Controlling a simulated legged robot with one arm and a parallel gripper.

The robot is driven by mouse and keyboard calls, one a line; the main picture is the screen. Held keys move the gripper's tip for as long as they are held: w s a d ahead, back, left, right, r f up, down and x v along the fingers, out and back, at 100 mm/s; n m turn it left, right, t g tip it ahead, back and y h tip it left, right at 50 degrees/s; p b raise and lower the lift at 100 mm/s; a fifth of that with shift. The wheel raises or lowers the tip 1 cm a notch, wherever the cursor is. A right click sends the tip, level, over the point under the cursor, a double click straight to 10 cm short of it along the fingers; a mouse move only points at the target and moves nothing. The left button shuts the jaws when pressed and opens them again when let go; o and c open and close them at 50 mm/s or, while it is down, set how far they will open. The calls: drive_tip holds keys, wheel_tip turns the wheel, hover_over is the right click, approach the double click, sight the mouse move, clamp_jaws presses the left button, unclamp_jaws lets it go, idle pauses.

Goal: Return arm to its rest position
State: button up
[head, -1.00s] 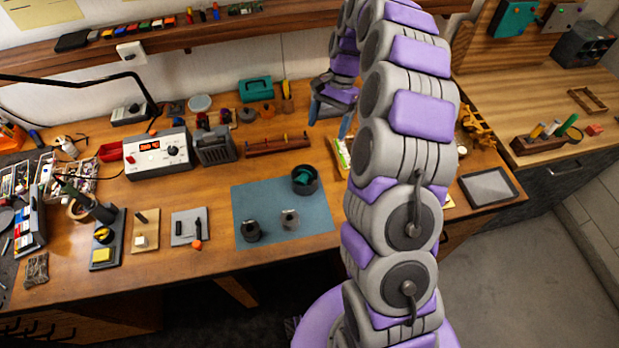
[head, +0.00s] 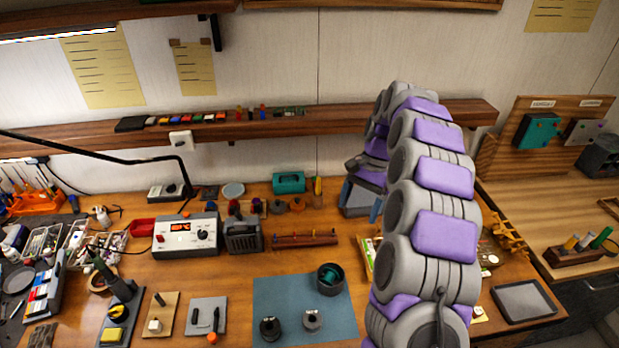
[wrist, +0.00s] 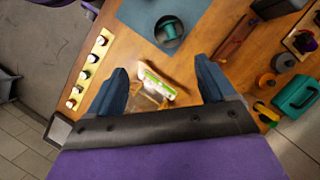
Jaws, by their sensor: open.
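My gripper (head: 360,201) is above the rear right part of the wooden workbench (head: 262,249) in the head view, partly hidden by my own arm. Its two blue fingers stand apart. In the wrist view the gripper (wrist: 161,66) is open over the bench, with nothing between the fingers in its grasp. My grey and purple arm (head: 445,245) is arched up and over the bench, covering part of it.
A blue mat (head: 290,293) carries a dark round bowl (head: 331,279) and two small dark parts. A teal case (head: 289,182) stands behind. A wall shelf (head: 300,124) runs behind the arm. A grey tray (head: 524,300) lies at the right.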

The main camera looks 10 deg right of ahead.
drive_tip(key=s+a+r+n+h+b, duration=0.1)
drive_tip(key=s+a+r+n, duration=0.25)
drive_tip(key=s, duration=0.55)
drive_tip(key=s+a+r+n+b, duration=0.2)
drive_tip(key=s+a, duration=0.3)
drive_tip(key=s, duration=0.4)
drive_tip(key=s+d+f+n+h+b, duration=0.1)
drive_tip(key=s+f, duration=0.2)
drive_tip(key=s, duration=0.7)
drive_tip(key=s+d+f+n+t+h+b, duration=0.1)
drive_tip(key=s+f, duration=0.3)
drive_tip(key=s, duration=0.7)
drive_tip(key=shift+s+d+n, duration=0.15)
drive_tip(key=shift+d+n, duration=0.55)
drive_tip(key=shift+n, duration=0.05)
drive_tip(key=shift+a, duration=0.5)
drive_tip(key=shift+d, duration=0.35)
